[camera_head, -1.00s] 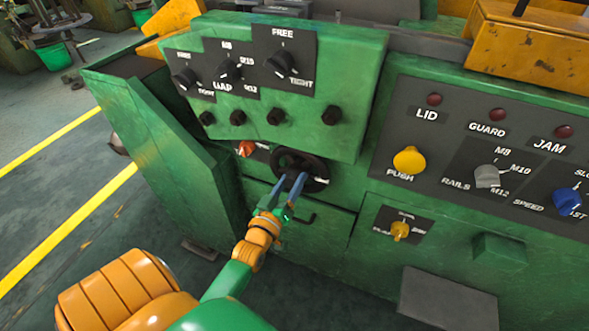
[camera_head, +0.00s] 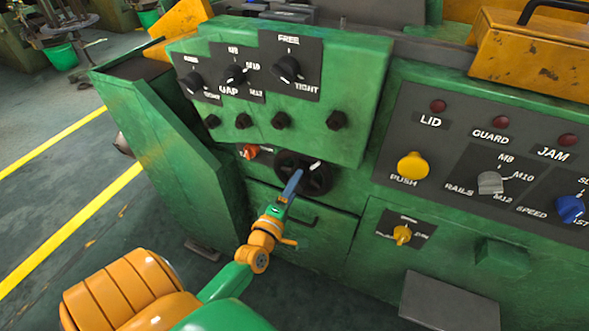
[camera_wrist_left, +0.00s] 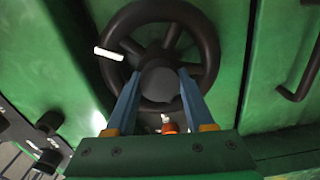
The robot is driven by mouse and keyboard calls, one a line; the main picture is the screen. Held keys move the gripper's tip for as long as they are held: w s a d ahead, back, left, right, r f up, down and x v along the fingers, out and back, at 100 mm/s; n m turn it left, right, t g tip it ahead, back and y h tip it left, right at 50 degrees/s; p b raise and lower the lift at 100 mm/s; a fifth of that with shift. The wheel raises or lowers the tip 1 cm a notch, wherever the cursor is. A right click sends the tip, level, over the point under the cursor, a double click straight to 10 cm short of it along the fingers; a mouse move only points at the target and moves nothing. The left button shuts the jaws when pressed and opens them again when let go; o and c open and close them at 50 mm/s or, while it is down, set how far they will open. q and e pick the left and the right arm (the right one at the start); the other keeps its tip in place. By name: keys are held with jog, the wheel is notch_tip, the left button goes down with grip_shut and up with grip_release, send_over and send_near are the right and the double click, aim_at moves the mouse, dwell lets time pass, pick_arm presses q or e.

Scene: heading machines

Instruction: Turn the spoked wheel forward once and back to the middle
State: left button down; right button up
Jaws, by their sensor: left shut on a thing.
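The black spoked wheel (camera_head: 318,178) is mounted on the green machine front, below the knob panel. In the left wrist view the wheel (camera_wrist_left: 205,40) fills the upper middle, with a dark hub and a white mark (camera_wrist_left: 108,53) on its rim at the left. My left gripper (camera_head: 297,174) reaches the wheel from below. Its two blue fingers (camera_wrist_left: 156,88) lie on either side of the hub and are shut on it. The exact contact at the fingertips is hard to see. My right gripper is not in view.
An orange-red knob (camera_head: 250,151) sits just left of the wheel. A black handle (camera_head: 302,222) is below it. A yellow knob (camera_head: 402,233) and a yellow push button (camera_head: 412,165) are to the right. A grey box (camera_head: 450,298) juts out at lower right.

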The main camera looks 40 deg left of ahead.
pick_arm(q)
jog(key=n+b, duration=0.1)
jog(key=n, duration=0.5)
jog(key=shift+f, duration=0.1)
dwell(0.5)
jog(key=shift+c, duration=1.3)
grip_release()
jog(key=b+v, duration=0.1)
jog(key=v, duration=0.6)
